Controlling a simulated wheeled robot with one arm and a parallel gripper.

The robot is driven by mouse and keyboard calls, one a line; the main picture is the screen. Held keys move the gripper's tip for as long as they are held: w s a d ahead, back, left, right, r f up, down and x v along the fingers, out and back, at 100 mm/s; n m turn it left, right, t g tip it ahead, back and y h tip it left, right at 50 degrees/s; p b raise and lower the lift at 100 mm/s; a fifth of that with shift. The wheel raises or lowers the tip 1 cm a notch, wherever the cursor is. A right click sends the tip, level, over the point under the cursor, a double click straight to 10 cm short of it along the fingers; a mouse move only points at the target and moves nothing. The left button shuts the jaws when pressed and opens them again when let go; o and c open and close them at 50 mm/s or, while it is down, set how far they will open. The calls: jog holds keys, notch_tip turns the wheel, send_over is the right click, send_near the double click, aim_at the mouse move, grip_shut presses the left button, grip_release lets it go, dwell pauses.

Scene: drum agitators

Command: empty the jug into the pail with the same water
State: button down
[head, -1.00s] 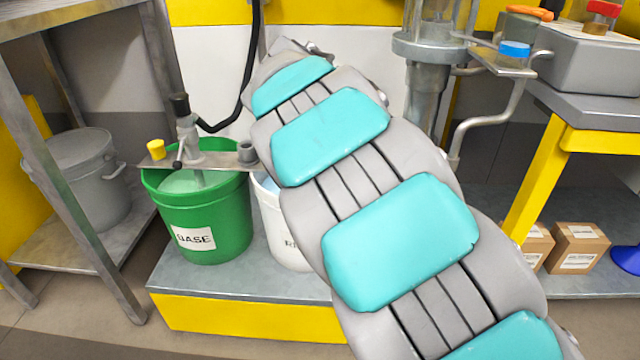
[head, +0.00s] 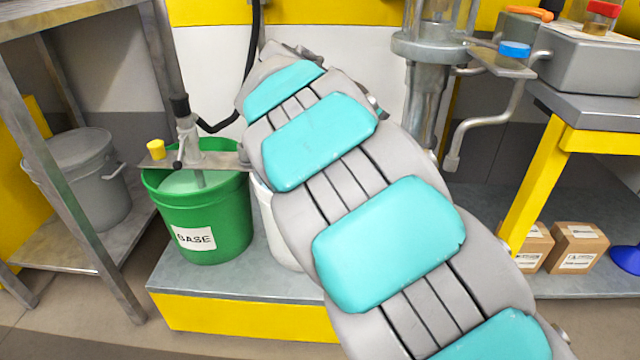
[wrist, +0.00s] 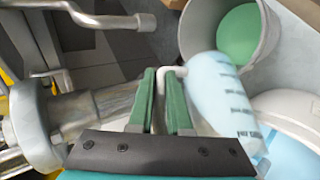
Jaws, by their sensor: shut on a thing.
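My gripper (wrist: 161,100) shows in the wrist view with its two green fingers shut on the pale handle of a light blue jug (wrist: 217,85). The jug has dark measuring marks down its side. I cannot tell how far it is tilted. At the right edge of the wrist view is a white pail (wrist: 312,104) with pale blue water (wrist: 288,158). At the top is a pale grey pail (wrist: 262,58) with green liquid (wrist: 238,32). In the head view my arm hides my gripper, the jug and most of a white pail (head: 272,225).
A green pail labelled BASE (head: 205,225) holds pale green liquid under an agitator (head: 187,130) on a metal bar. A grey lidded pail (head: 85,180) stands on the left shelf. A metal column (head: 428,85) with a bent pipe (head: 485,120) stands right of my arm; boxes (head: 578,248) lie beyond.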

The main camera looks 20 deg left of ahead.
jog(key=shift+s+a+r+n+t+h+p, duration=0.1)
jog(key=shift+a+r+n+t+h+p, duration=0.15)
jog(key=shift+a+r+h, duration=0.4)
jog(key=shift+s+a+r+n+t+h+p, duration=0.15)
jog(key=shift+a+r+h+p, duration=0.25)
jog(key=shift+r+h, duration=0.35)
dwell(3.6)
jog(key=shift+s+a+r+t+h+p, duration=0.2)
jog(key=shift+a+r+h+p, duration=0.15)
jog(key=shift+a+p, duration=0.35)
jog(key=shift+s+a+r+t+h+p, duration=0.1)
jog(key=shift+a+r+t+h+p, duration=0.15)
jog(key=shift+a+r+p, duration=0.4)
dwell(0.7)
jog(key=shift+a+r+n+h+p, duration=0.1)
jog(key=shift+a+n+h+p, duration=0.25)
jog(key=shift+a+p, duration=0.2)
